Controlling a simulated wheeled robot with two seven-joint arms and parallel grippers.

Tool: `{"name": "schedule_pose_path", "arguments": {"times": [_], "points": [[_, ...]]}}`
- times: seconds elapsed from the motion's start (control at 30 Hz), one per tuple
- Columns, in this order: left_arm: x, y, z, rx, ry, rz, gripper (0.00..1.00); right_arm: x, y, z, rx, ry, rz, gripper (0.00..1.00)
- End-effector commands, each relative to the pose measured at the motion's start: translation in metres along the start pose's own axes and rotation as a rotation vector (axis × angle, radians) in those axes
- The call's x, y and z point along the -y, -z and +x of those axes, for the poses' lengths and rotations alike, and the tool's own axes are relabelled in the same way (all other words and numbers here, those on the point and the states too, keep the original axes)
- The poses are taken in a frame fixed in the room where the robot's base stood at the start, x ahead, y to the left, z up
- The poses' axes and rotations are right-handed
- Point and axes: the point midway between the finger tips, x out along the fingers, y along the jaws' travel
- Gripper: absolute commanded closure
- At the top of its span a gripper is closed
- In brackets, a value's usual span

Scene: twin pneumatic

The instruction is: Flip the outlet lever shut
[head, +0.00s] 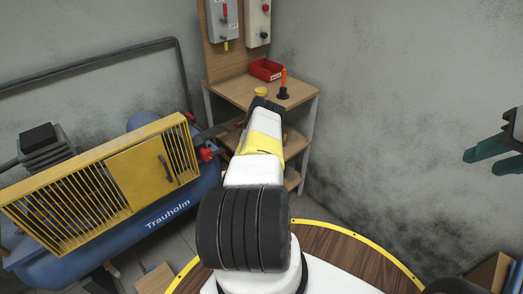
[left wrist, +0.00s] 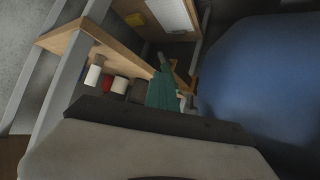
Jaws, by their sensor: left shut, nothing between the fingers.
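The blue compressor tank (head: 180,212) stands at the left of the head view, with red fittings (head: 206,154) at its right end. I cannot tell which fitting is the outlet lever. In the left wrist view the tank (left wrist: 265,85) fills the right side, with small pale and brass-coloured parts (left wrist: 186,101) beside it. My left gripper (left wrist: 163,68) is shut and empty, its green fingers close to these parts; contact cannot be told. In the head view my left arm hides its fingers. My right gripper (head: 481,163) is open and empty at the right edge.
A wooden bench (head: 240,92) at the back carries a red bin (head: 265,70) and an orange-handled tool (head: 284,84). The bench legs and lower shelf are close to my left gripper. Bare wall lies to the right.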

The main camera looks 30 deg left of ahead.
Motion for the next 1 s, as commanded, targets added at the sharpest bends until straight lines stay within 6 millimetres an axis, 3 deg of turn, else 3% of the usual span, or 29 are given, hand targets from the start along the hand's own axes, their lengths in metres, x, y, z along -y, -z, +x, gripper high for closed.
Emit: {"name": "schedule_pose_path", "arguments": {"times": [0.23, 0.6, 1.0], "points": [[0.015, -0.015, -0.002, -0.145, -0.114, -0.146, 1.0, 0.0, 0.0, 0.0, 0.0, 0.0, 0.0, 0.64], [0.025, -0.034, 0.003, -0.141, -0.114, -0.139, 1.0, 0.0, 0.0, 0.0, 0.0, 0.0, 0.0, 0.64], [0.027, -0.034, 0.0, -0.14, -0.114, -0.137, 1.0, 0.0, 0.0, 0.0, 0.0, 0.0, 0.0, 0.64]]}}
